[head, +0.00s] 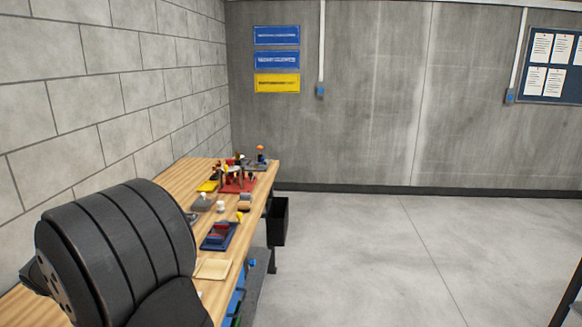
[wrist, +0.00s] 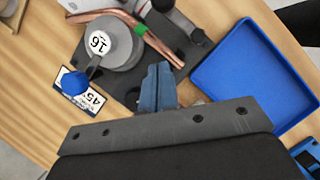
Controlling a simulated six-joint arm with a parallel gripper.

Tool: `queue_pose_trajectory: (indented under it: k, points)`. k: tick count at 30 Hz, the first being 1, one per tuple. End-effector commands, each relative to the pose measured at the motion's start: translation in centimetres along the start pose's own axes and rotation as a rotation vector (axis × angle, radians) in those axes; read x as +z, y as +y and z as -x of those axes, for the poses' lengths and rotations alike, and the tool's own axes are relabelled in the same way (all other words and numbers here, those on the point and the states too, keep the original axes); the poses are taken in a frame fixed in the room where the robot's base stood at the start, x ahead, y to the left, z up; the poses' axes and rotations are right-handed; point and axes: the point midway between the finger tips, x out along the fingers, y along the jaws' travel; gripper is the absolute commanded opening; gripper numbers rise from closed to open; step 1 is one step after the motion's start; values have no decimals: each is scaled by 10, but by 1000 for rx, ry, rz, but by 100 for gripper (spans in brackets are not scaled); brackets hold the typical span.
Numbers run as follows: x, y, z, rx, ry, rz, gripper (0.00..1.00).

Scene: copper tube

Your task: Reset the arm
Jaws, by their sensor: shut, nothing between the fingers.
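In the wrist view my gripper (wrist: 158,72) points down over the bench with its blue-grey fingers together and nothing between them. Just beyond the fingertips is a grey tube bender (wrist: 112,48) with a round label reading 16 and a blue knob. A bent copper tube (wrist: 168,50) with a green band lies at the bender and runs past it. I cannot tell whether the fingers touch the dark base plate (wrist: 124,88) under the bender. In the head view the gripper, bender and tube cannot be made out.
An empty blue tray (wrist: 254,76) lies right of the fingers. A label card (wrist: 80,92) lies on the wood. In the head view the wooden bench (head: 190,172) runs along the block wall, with several tools at its far end. Open floor (head: 400,250) lies to its right.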

Motion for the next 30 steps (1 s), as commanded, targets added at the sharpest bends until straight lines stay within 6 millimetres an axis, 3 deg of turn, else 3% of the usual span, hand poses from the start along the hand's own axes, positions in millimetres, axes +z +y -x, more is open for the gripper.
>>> queue_pose_trajectory:
  k: [19, 30]
  points:
    - [-2, -1, 0, 12, 0, 30, 0]
    - [16, 13, -7, -117, 5, -301, 0]
